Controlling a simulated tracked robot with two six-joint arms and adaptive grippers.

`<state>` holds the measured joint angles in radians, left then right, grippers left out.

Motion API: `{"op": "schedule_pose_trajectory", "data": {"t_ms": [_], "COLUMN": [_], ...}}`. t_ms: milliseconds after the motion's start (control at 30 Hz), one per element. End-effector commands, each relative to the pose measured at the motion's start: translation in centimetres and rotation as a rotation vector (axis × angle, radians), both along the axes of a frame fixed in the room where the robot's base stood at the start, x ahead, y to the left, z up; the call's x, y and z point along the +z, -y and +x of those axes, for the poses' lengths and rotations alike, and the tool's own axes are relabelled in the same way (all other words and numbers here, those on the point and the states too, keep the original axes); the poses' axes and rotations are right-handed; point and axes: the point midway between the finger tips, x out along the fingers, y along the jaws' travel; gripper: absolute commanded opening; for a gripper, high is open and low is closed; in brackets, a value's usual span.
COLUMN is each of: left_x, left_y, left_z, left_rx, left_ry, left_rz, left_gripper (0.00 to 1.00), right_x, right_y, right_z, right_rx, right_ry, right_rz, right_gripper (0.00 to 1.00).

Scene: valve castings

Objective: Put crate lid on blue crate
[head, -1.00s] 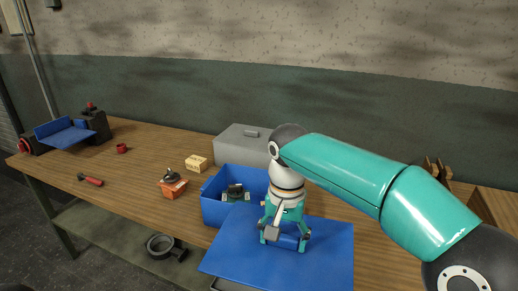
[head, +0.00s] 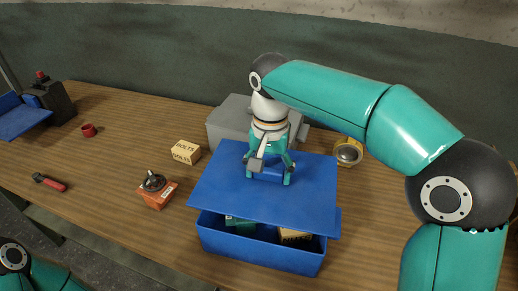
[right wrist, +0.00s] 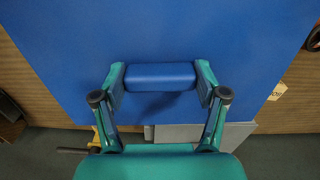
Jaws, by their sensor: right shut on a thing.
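The blue crate lid (head: 225,185) is a flat blue panel with a raised block handle. My right gripper (head: 268,180) is shut on this handle. In the right wrist view, the fingers (right wrist: 160,90) clasp both ends of the handle (right wrist: 160,76), and the lid (right wrist: 160,30) fills the upper picture. The blue crate (head: 255,255) stands on the bench below the lid. The lid hangs over its back part, set toward the back; the crate's front opening shows. Inside are a teal-green thing (head: 240,222) and a tan box (head: 294,235). My left gripper is out of view.
A grey case (head: 228,122) stands behind the lid, with a yellow round-faced part (head: 348,152) to its right.

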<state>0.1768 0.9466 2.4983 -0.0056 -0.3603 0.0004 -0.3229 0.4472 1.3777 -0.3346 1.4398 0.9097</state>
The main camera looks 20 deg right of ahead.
Motion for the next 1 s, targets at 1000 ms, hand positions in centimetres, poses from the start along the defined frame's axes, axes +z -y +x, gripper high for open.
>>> {"op": "schedule_pose_trajectory", "data": {"t_ms": [1000], "left_x": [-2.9], "left_y": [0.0], "left_z": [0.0], "left_rx": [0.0], "left_ry": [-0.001], "left_rz": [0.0], "left_gripper": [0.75], "right_x": [-4.2], "right_y": [-0.5], "right_z": [0.1], "right_rx": [0.012], "right_ry": [-0.002], "right_rz": [0.001], "right_gripper": [0.3]}}
